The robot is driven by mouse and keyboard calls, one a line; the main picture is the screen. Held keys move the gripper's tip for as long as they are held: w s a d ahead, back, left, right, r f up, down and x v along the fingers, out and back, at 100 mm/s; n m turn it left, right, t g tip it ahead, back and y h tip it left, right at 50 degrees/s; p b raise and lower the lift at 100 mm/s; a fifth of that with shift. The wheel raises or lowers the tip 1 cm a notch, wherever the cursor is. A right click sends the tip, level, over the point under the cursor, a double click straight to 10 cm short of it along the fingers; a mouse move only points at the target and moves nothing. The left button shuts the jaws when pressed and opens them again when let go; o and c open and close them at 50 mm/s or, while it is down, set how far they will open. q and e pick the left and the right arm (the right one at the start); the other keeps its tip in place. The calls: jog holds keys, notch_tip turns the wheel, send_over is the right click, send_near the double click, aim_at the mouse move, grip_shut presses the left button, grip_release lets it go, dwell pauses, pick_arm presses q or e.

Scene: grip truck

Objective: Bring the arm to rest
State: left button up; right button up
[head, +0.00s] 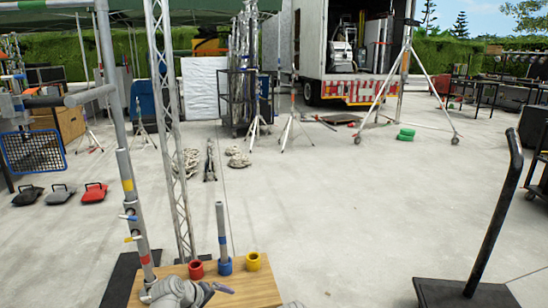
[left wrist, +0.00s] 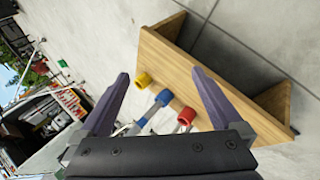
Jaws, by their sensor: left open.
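My left gripper (head: 214,290) is low in the head view, in front of the wooden crate (head: 258,288). In the left wrist view its two purple fingers (left wrist: 161,76) are spread apart with nothing held between them. Beyond them, on the wooden crate (left wrist: 172,52), are a yellow cup (left wrist: 143,80), a blue cup (left wrist: 162,98) and a red cup (left wrist: 186,116). In the head view a grey rod (head: 221,222) stands upright in the blue cup (head: 224,266), between the red cup (head: 196,270) and the yellow cup (head: 253,261). My right gripper is not in view.
A grey pole with coloured bands (head: 129,195) and a lattice truss (head: 178,150) stand left of the crate. A black-handled cart (head: 470,291) is at the right. A truck (head: 330,50) and tripods stand farther back. The middle floor is largely clear.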

pick_arm(q)
jog(key=s+f+m+g+y, duration=0.2)
jog(key=s+f+m+g, duration=0.15)
jog(key=s, duration=0.35)
jog(key=s+f+m+g+y, duration=0.2)
jog(key=s+m+g+y, duration=0.1)
jog(key=s+m, duration=0.3)
jog(key=s+d+m, duration=0.3)
jog(key=s+d, duration=0.3)
jog(key=d, duration=0.5)
notch_tip(320, 180, up, 37)
jog(key=p, duration=3.6)
jog(key=shift+w+a+f+n+y, duration=0.2)
jog(key=shift+n+y, duration=0.1)
jog(key=shift+n, duration=0.05)
